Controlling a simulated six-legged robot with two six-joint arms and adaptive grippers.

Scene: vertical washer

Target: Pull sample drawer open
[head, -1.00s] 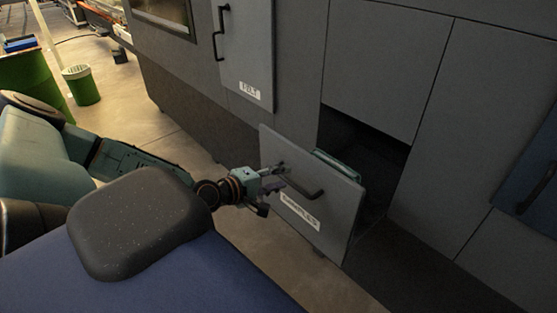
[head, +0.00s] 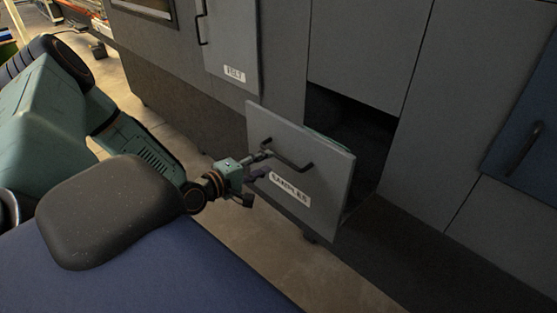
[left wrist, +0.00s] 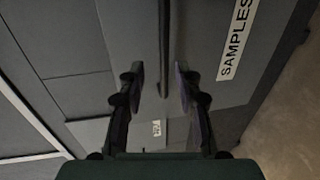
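The sample drawer (head: 300,165) is a grey front panel standing out from the dark opening in the machine, partly open. Its black bar handle (head: 292,160) is on the panel face, above a white label. My left gripper (head: 264,167) is at the left end of the handle. In the left wrist view, the fingers of my left gripper (left wrist: 158,85) are spread, with the dark handle bar (left wrist: 164,45) between them and gaps showing at both sides. The SAMPLES label (left wrist: 236,40) is to the right there. My right gripper is not in view.
The grey machine fills the back, with a handled door (head: 232,45) at upper left and a blue panel (head: 522,130) with a handle at right. The dark opening (head: 352,135) is behind the drawer front. Bare floor (head: 265,245) shows below the drawer.

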